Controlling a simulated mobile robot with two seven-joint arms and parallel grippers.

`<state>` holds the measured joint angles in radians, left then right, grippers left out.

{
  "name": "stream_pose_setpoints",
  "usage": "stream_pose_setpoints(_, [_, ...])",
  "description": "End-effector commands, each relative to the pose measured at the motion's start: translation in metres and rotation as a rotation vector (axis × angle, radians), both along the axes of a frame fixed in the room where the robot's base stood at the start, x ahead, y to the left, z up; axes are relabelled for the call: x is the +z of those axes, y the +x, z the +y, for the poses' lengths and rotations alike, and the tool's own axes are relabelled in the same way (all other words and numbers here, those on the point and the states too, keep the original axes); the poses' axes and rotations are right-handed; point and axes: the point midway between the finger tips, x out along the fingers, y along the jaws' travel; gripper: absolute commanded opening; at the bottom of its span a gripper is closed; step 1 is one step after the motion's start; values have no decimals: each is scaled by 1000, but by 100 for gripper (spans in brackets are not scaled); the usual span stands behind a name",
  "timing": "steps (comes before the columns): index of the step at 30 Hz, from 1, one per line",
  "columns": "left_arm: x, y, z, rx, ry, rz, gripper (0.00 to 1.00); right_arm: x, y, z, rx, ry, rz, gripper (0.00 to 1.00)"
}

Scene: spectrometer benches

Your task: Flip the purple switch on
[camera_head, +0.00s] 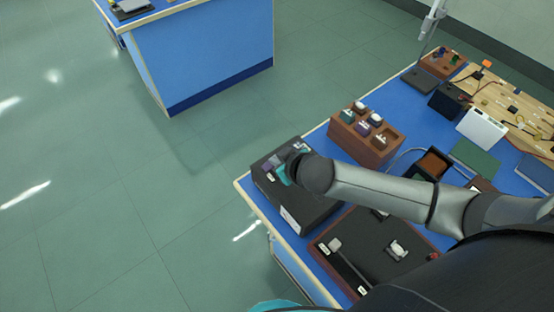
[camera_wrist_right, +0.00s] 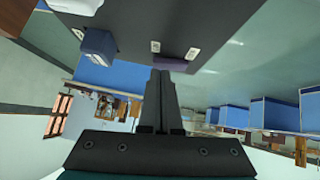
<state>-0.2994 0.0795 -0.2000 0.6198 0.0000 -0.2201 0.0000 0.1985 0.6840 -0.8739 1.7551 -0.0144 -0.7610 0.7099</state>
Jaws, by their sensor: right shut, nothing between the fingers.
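The black switch box (camera_head: 308,212) stands at the near left corner of the blue bench. In the right wrist view the purple switch (camera_wrist_right: 171,64) sits on the dark panel, right at the fingertips. My right gripper (camera_wrist_right: 160,73) is shut with nothing between its fingers. Its tips overlap the switch in the picture; I cannot tell whether they touch it. A blue-grey switch (camera_wrist_right: 98,43) is on the same panel. My left gripper is not in view.
A brown block (camera_head: 366,135) with several knobbed pieces stands just behind the switch box. A dark tray (camera_head: 363,258) with a metal piece lies beside it. A white box (camera_head: 482,128) is farther right. Open floor lies left of the bench, with another blue bench (camera_head: 205,55) beyond.

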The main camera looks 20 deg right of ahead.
Motion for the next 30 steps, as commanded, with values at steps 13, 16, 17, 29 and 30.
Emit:
stream_pose_setpoints(13, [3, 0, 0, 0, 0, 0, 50, -4, 0, -3, -1, 38, 18, 0])
stream_pose_setpoints(16, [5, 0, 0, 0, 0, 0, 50, -7, 1, -3, 1, 72, 29, 0])
stream_pose_setpoints(17, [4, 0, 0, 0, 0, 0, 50, -7, 0, -3, 1, 71, 29, 0])
stream_pose_setpoints(29, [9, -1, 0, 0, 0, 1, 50, -7, -4, 5, 2, 71, 35, 0])
stream_pose_setpoints(30, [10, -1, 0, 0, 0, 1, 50, -7, -5, 7, 2, 72, 35, 0])
